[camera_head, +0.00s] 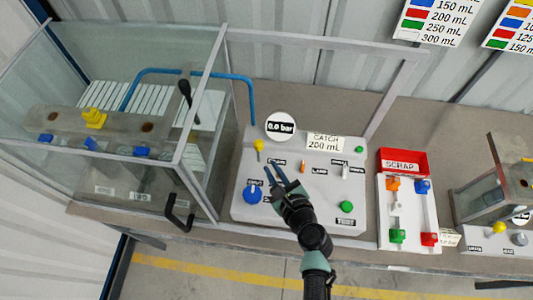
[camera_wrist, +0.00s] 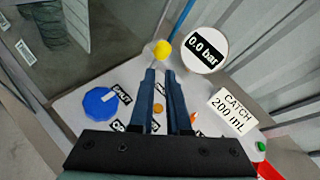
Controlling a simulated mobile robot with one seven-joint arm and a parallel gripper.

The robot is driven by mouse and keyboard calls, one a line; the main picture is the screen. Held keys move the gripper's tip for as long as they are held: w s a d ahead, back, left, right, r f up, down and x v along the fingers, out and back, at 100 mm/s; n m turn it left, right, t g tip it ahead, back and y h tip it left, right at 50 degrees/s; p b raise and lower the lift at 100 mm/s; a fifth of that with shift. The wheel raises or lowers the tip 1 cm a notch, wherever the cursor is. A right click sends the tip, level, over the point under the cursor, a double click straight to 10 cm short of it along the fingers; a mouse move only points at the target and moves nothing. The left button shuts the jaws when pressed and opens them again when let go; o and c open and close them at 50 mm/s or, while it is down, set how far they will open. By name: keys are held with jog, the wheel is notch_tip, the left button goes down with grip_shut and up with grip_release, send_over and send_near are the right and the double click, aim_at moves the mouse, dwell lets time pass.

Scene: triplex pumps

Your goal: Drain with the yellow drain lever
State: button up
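The yellow drain lever (camera_head: 258,146) stands at the upper left of the light grey control panel (camera_head: 300,213), its round knob on a thin stem. In the wrist view the yellow knob (camera_wrist: 162,50) shows just beyond my fingertips, in line with the gap between them. My gripper (camera_head: 275,173) is over the panel's left half, below the lever in the picture. Its two dark blue fingers (camera_wrist: 161,76) are apart with nothing between them. The knob looks clear of both fingers, though the exact distance cannot be told.
The round gauge (camera_head: 280,126) reads 0.0 bar, beside a "CATCH 200 mL" sign (camera_head: 325,142). A blue knob (camera_head: 251,194), orange lever (camera_head: 303,167) and green button (camera_head: 347,206) are on the panel. A glass enclosure (camera_head: 195,110) stands left; a red scrap bin (camera_head: 403,163) is right.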

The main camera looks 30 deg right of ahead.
jog(key=s+n+b, duration=0.1)
jog(key=s+n, duration=0.1)
jog(key=n, duration=0.2)
jog(key=s+r+n+b, duration=0.1)
jog(key=s+n+b, duration=0.1)
jog(key=n, duration=0.1)
jog(key=s+a+n+b, duration=0.1)
jog(key=n+b, duration=0.1)
jog(key=n, duration=0.2)
jog(key=shift+s+r+n, duration=0.15)
jog(key=shift+s+n, duration=0.15)
jog(key=shift+s, duration=0.1)
grip_shut()
jog(key=n+p, duration=0.2)
send_near(261, 149)
jog(key=shift+h, duration=0.3)
jog(key=x, duration=0.6)
jog(key=shift+w+a, duration=0.25)
jog(key=shift+w, duration=0.05)
jog(key=shift+w+d+r+b, duration=0.15)
jog(key=shift+w+d+b, duration=0.3)
jog(key=shift+w+d, duration=0.45)
jog(key=shift+w+a, duration=0.15)
jog(key=shift+r, duration=0.1)
